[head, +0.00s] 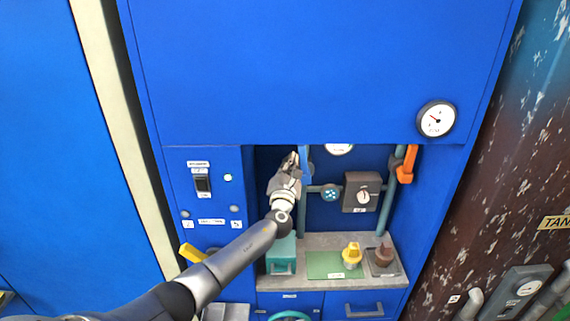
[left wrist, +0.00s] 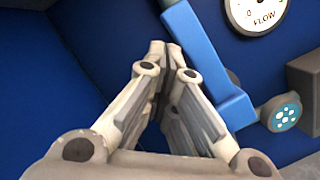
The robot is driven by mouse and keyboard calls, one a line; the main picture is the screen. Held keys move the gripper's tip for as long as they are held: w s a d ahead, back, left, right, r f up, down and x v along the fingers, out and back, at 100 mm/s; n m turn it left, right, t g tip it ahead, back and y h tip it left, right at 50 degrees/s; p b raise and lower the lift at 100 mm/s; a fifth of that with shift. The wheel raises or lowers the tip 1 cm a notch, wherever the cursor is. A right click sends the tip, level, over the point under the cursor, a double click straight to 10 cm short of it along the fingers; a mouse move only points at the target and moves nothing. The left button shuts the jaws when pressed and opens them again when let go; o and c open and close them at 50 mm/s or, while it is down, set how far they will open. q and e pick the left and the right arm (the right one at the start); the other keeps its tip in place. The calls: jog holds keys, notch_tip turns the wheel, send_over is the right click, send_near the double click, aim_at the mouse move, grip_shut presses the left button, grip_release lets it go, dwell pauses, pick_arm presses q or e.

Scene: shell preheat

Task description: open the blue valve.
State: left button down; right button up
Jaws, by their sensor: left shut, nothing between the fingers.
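The blue valve handle (head: 305,164) is in the upper left of the recess in the blue cabinet, in front of a grey-green vertical pipe. In the left wrist view the long blue handle (left wrist: 208,65) runs from the top down to the lower right. My left gripper (head: 292,158) is shut and empty, just left of the handle. In the left wrist view its closed fingertips (left wrist: 165,50) are beside the handle's left side; I cannot tell whether they touch it. My right gripper is not in view.
An orange valve handle (head: 406,164) is on the right pipe. A flow gauge (left wrist: 258,12) is above. A dark box with a dial (head: 362,193) is between the pipes. The shelf holds a teal box (head: 281,256), a yellow-topped item (head: 352,254) and a brown item (head: 384,256).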

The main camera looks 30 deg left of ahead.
pick_arm(q)
jog(key=shift+w+d+r, duration=0.15)
jog(key=shift+d+r, duration=0.1)
jog(key=shift+d, duration=0.05)
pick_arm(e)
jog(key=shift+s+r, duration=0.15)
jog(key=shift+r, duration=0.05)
pick_arm(q)
jog(key=shift+d, duration=0.1)
dwell(0.3)
